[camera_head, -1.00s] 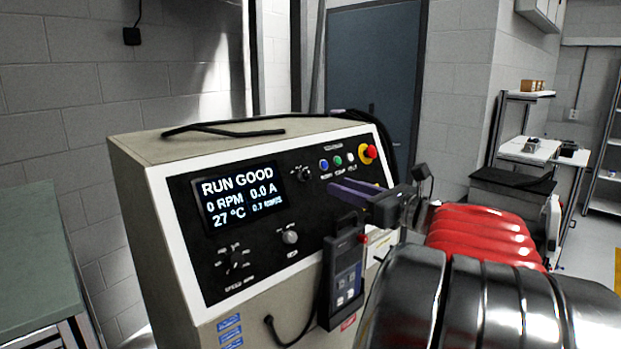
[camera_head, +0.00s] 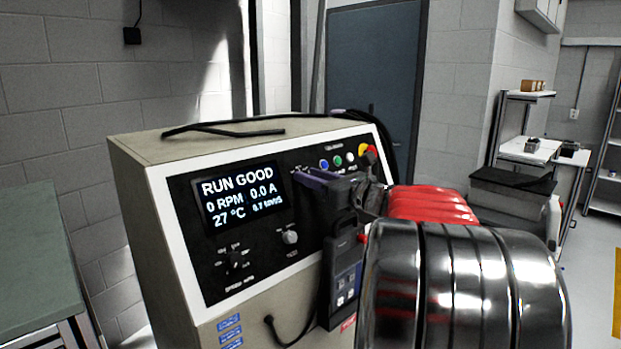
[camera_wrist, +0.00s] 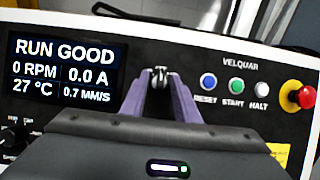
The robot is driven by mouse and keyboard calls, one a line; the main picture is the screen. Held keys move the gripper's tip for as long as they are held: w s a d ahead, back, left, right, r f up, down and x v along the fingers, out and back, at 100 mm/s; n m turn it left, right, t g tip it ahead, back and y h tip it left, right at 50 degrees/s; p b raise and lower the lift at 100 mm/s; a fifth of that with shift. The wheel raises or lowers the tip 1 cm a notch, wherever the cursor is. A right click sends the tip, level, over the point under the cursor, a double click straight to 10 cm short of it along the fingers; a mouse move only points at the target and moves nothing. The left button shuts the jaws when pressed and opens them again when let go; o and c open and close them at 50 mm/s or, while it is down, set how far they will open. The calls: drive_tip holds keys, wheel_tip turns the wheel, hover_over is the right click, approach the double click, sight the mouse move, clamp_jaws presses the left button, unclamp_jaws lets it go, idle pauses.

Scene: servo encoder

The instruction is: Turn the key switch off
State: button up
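The key switch (camera_wrist: 160,77) is a small metal key in a round dark mount, right of the display on the black panel. In the wrist view it shows between the tips of my gripper (camera_wrist: 160,84). My two purple fingers stand apart, one on each side of the key, with a dark gap between them. I cannot tell whether they touch it. In the head view my gripper (camera_head: 304,176) is at the panel and covers the key switch. The display (camera_head: 238,197) reads RUN GOOD, 0 RPM, 0.0 A.
Blue, green and white buttons (camera_wrist: 232,84) and a red emergency stop (camera_wrist: 303,97) sit right of the key. A handheld device (camera_head: 345,275) hangs on the front. A black cable (camera_head: 225,129) lies on top.

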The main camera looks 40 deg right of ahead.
clamp_jaws()
drive_tip(key=shift+a, duration=0.15)
